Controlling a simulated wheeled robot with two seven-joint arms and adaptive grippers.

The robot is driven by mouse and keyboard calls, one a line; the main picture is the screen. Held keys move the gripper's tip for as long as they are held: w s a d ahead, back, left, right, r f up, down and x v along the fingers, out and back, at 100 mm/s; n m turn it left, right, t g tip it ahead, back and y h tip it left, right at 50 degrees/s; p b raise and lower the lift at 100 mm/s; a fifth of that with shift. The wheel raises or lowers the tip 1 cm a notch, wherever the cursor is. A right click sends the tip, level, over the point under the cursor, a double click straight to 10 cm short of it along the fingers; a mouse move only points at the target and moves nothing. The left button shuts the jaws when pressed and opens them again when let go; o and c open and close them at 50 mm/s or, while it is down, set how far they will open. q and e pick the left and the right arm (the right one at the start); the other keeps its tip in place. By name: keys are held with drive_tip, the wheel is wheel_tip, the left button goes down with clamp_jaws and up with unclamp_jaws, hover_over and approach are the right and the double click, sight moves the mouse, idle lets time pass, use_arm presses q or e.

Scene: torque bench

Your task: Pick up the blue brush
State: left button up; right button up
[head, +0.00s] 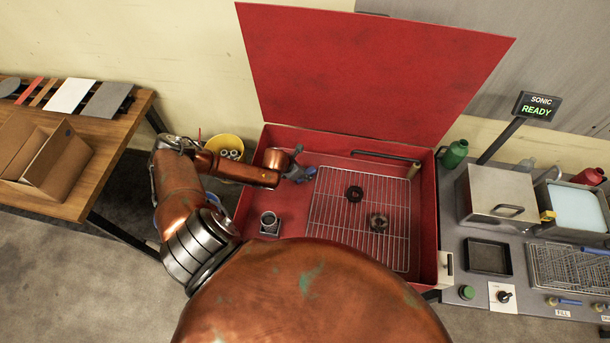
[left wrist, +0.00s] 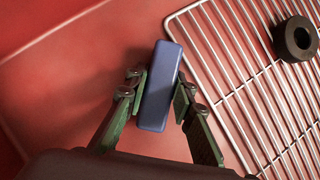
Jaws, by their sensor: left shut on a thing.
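The blue brush shows as a plain blue block (left wrist: 160,86) in the left wrist view, upright in the picture between the two finger pairs. My left gripper (left wrist: 158,92) is shut on it, with green fingers on both sides. In the head view my left gripper (head: 297,172) is inside the red basin (head: 258,185), at its back left, just left of the wire rack (head: 336,225). The brush is small there and partly hidden by the gripper. I cannot tell whether it touches the basin floor. My right gripper is not in view.
A dark ring (head: 355,193) and a second round part (head: 378,222) lie on the rack. A grey metal part (head: 269,222) sits on the basin floor at left. The red lid (head: 375,75) stands open behind. A yellow bucket (head: 225,143) is beyond the left wall.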

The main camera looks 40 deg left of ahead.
sight(308, 171)
use_arm(q)
drive_tip(key=shift+s, duration=0.1)
clamp_jaws()
drive_tip(key=shift+r, duration=0.25)
wheel_tip(308, 171, up, 3)
drive_tip(key=shift+a+f, duration=0.1)
drive_tip(key=shift+f, duration=0.05)
drive_tip(key=v, duration=0.4)
drive_tip(key=s+v, duration=0.1)
drive_tip(key=v, duration=0.1)
drive_tip(key=shift+s+a, duration=0.15)
drive_tip(key=s+a+r, duration=0.1)
drive_tip(key=s+r, duration=0.4)
drive_tip(key=s, duration=0.4)
drive_tip(key=shift+s+a+b, duration=0.2)
drive_tip(key=shift+a+b, duration=0.15)
